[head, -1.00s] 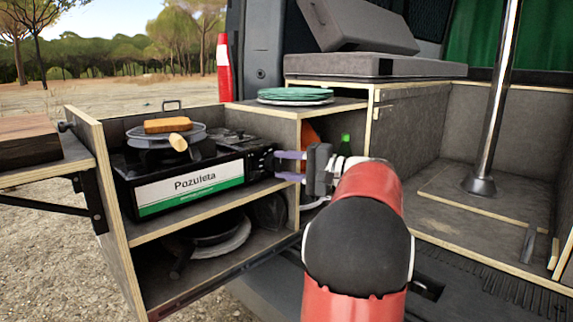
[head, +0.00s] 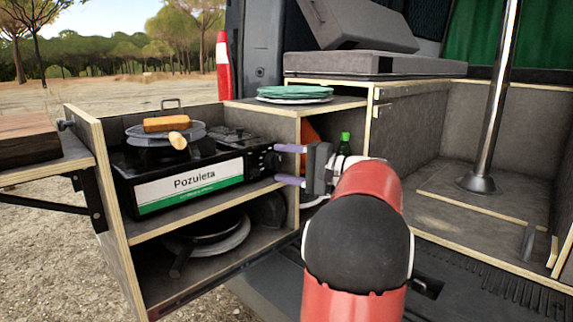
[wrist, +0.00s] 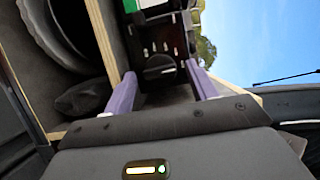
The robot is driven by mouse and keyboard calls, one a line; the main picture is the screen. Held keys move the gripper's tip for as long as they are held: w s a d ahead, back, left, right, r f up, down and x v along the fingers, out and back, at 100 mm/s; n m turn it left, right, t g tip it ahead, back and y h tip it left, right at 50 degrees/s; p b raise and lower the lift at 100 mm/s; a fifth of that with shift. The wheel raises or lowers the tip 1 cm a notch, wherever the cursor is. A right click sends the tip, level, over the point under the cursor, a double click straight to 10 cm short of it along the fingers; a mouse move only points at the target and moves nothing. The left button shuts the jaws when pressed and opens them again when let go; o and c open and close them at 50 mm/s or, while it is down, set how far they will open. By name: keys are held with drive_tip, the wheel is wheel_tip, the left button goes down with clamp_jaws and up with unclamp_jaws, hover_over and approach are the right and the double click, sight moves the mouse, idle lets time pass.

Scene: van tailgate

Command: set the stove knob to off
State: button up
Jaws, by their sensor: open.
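The black camping stove (head: 190,181) with a white and green "Pozuleta" front sits on the upper shelf of the pull-out unit. Its dark knob panel (head: 262,160) is at its right end. In the wrist view the dark round knob (wrist: 160,68) lies between and beyond the fingertips. The knob's pointer setting is too small to read. My gripper (head: 276,164) is open, its two purple fingers pointing left at the panel, apart from the knob. In the wrist view my gripper (wrist: 160,82) shows both fingers spread with nothing held.
A pan (head: 190,131) with a bread-coloured block stands on the stove. Green plates (head: 295,93) lie on the counter above my gripper. A plywood upright (head: 294,205) stands close to the fingers. A green-capped bottle (head: 345,143) is behind the gripper.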

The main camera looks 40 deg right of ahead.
drive_tip(key=v, duration=0.8)
drive_tip(key=shift+w+a, duration=0.1)
drive_tip(key=shift+a, duration=0.05)
drive_tip(key=s+a+f+n+g+p, duration=0.15)
drive_tip(key=a+f+g, duration=0.3)
drive_tip(key=a, duration=0.85)
drive_tip(key=a+f+n+g, duration=0.3)
drive_tip(key=a+f+g, duration=0.15)
drive_tip(key=a, duration=0.95)
drive_tip(key=s+a+f+n+h, duration=0.3)
drive_tip(key=s+f+n+h, duration=0.1)
drive_tip(key=s, duration=0.2)
drive_tip(key=s+a+f+n+g+h+p, duration=0.1)
drive_tip(key=s+a+f+n+h, duration=0.3)
drive_tip(key=s, duration=0.2)
drive_tip(key=shift+f, duration=0.2)
drive_tip(key=shift+s, duration=0.15)
drive_tip(key=shift+c, duration=0.3)
